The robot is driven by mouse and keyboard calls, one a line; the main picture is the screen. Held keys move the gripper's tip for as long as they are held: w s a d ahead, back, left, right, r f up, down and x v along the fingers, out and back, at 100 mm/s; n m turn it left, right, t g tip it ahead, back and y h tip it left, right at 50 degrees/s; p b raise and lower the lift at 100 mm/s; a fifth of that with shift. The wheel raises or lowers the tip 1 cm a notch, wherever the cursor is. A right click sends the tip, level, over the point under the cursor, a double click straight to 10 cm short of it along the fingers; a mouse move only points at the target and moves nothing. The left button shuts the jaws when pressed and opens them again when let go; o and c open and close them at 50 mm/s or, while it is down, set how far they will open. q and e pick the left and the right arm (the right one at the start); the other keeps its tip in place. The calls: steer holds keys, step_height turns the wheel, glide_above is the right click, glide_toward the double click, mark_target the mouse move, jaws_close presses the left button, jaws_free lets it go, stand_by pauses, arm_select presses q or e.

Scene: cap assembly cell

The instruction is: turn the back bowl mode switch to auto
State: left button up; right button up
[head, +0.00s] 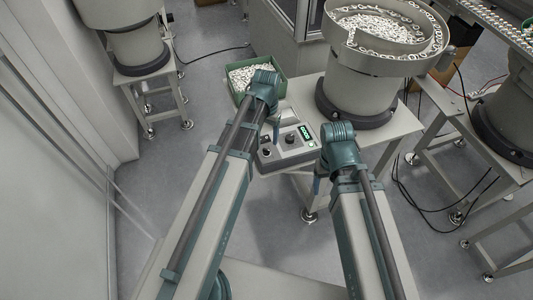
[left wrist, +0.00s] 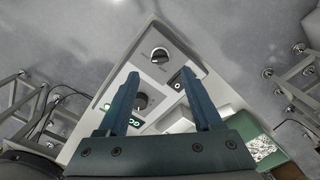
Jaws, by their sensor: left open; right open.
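A grey control box (head: 293,156) sits on the table beside the middle bowl feeder. The labels are too small to read, so the knob's setting is unclear. My left gripper (left wrist: 159,73) is open above the box. Its fingers stand either side of the knobs in that view and hold nothing. My right gripper (head: 317,185) is mostly hidden by its arm, near the box's front right.
The middle bowl feeder (head: 362,88) stands right behind the box. A green bin (head: 281,88) of pale parts is behind my left arm. Other feeders stand at the upper left (head: 132,45) and right (head: 505,115). Floor in front of the table is clear.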

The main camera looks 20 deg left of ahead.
mark_target(266, 151)
arm_select(q)
step_height(266, 151, down, 7)
steer(key=b, duration=0.6)
jaws_close()
